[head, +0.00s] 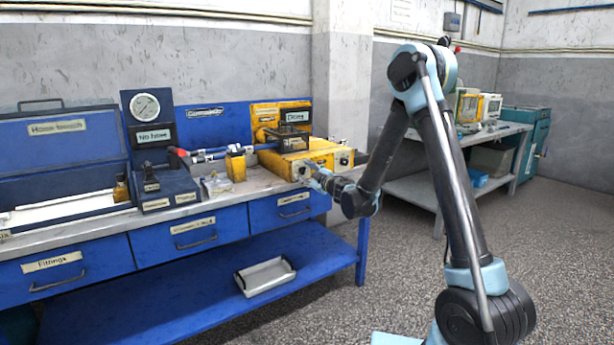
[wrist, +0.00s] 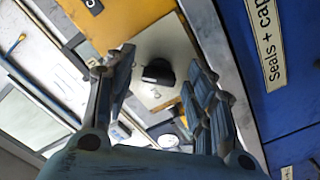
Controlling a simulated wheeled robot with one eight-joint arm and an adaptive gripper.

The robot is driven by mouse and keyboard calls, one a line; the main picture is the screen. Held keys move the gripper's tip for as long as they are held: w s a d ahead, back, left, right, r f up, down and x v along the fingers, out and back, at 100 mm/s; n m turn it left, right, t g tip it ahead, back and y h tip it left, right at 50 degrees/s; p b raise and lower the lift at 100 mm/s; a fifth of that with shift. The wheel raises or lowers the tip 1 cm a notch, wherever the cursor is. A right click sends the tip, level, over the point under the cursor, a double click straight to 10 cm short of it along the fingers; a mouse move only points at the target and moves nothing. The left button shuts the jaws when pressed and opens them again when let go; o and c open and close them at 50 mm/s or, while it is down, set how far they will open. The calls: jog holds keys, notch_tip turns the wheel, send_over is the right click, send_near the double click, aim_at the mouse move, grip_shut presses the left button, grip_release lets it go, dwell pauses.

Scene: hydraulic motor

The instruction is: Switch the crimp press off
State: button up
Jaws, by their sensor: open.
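The yellow crimp press (head: 325,156) stands at the right end of the blue bench, with a small dark display (head: 295,117) above it whose text is too small to read surely. In the wrist view, a black knob (wrist: 158,72) sits on a pale plate of the yellow housing (wrist: 110,22). My gripper (head: 308,172) is at the front of the press. In the wrist view my gripper (wrist: 161,62) is open, one finger on each side of the knob. I see gaps between knob and fingers; contact depth cannot be told. In the head view my gripper hides part of the press front.
Blue drawers (head: 280,210) lie under the bench top, below the press. A gauge stand (head: 146,107) and a hose with blue and red fittings (head: 205,155) are to the left. A metal tray (head: 265,277) rests on the lower shelf. Open floor lies right of the bench.

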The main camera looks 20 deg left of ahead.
jog(key=c, duration=1.1)
jog(key=shift+o, duration=0.2)
jog(key=shift+n, duration=0.4)
jog(key=n, duration=0.8)
jog(key=shift+s+n, duration=0.1)
jog(key=shift+n, duration=0.2)
jog(key=n, duration=0.8)
jog(key=shift+n, duration=0.4)
